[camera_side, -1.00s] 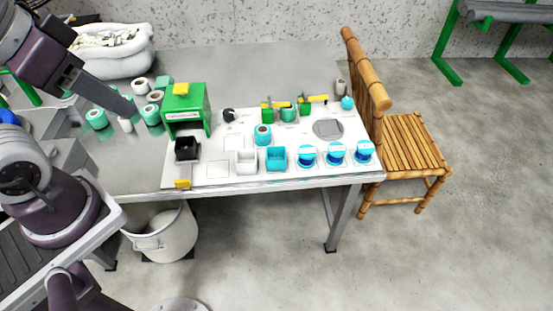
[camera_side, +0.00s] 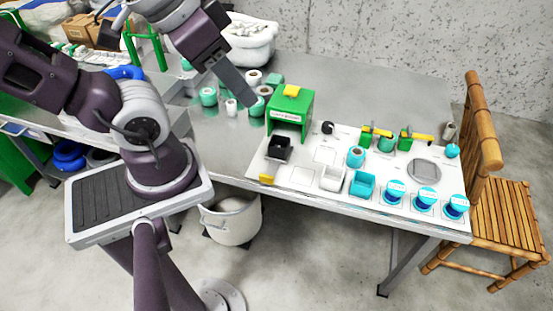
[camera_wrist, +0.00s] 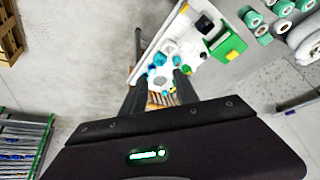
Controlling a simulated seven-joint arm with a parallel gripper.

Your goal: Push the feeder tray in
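The green feeder housing (camera_side: 290,108), with a yellow block on top, stands at the left of the white board. The black tray (camera_side: 279,148) sits outside its front opening, with a yellow tab (camera_side: 266,179) farther toward the table's front edge. In the wrist view the green housing (camera_wrist: 229,46), black tray (camera_wrist: 205,24) and yellow tab (camera_wrist: 183,8) show at upper right. My gripper (camera_side: 246,97) is in the air left of the housing, apart from the tray. In the wrist view its two dark fingers (camera_wrist: 158,58) are spread with nothing between them.
Green and white rolls (camera_side: 208,97) stand left of the housing. A white bin (camera_side: 333,177), a teal bin (camera_side: 363,184) and several blue-capped jars (camera_side: 425,198) line the board's front. A wooden chair (camera_side: 500,205) stands at right. Space before the yellow tab looks clear.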

